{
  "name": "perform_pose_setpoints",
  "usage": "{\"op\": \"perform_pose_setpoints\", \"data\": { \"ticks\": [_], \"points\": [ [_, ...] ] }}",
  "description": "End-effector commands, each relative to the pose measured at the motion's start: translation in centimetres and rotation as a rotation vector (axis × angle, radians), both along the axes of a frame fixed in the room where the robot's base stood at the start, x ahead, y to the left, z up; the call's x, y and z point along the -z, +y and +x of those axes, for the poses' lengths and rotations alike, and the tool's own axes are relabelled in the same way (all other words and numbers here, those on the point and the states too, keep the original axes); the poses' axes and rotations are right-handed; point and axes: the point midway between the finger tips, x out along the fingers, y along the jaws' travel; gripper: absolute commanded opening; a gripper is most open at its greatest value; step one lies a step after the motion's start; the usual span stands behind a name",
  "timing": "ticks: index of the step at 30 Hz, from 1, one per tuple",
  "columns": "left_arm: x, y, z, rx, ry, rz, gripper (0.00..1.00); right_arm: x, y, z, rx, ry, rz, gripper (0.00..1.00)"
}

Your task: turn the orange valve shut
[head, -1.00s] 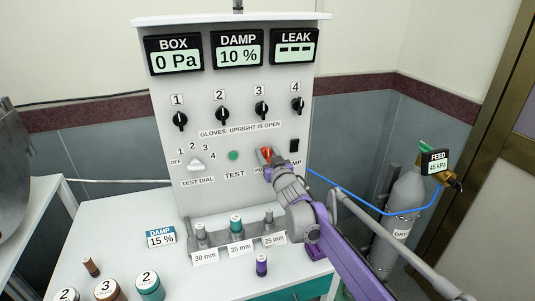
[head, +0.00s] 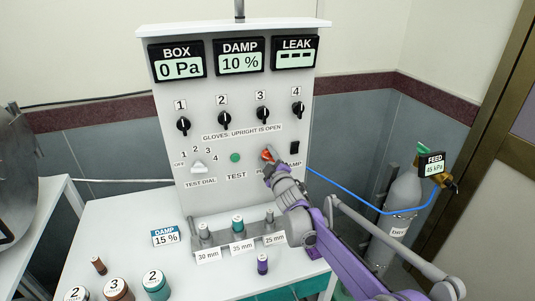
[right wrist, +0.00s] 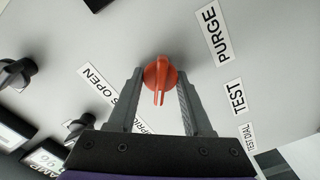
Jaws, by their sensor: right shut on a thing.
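The orange valve (head: 267,154) is a small knob on the grey panel, beside the PURGE label. In the right wrist view the orange valve (right wrist: 158,76) has its handle bar lying between my right gripper's fingers. My right gripper (head: 272,163) is at the valve in the head view, and its fingers partly cover it. In the right wrist view my right gripper (right wrist: 158,100) is shut on the valve, one finger on each side. My left gripper is not in view.
The panel (head: 215,110) carries black knobs, a white test dial (head: 198,167) and a green button (head: 235,158). Below stand several coloured cylinders on the white table (head: 205,280). A gas bottle (head: 403,190) with a blue hose stands at the right.

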Motion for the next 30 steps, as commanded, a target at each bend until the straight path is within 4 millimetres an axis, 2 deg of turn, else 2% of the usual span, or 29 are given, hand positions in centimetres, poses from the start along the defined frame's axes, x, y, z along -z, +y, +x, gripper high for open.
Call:
{"op": "perform_pose_setpoints", "data": {
  "ticks": [15, 30],
  "points": [
    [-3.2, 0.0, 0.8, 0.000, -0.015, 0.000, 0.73, 0.0, 0.1, 0.0, 0.000, -0.140, -0.428, 0.00],
    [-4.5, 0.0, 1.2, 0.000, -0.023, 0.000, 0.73, 0.3, 0.1, 0.0, 0.000, -0.198, -0.609, 0.00]
  ]
}}
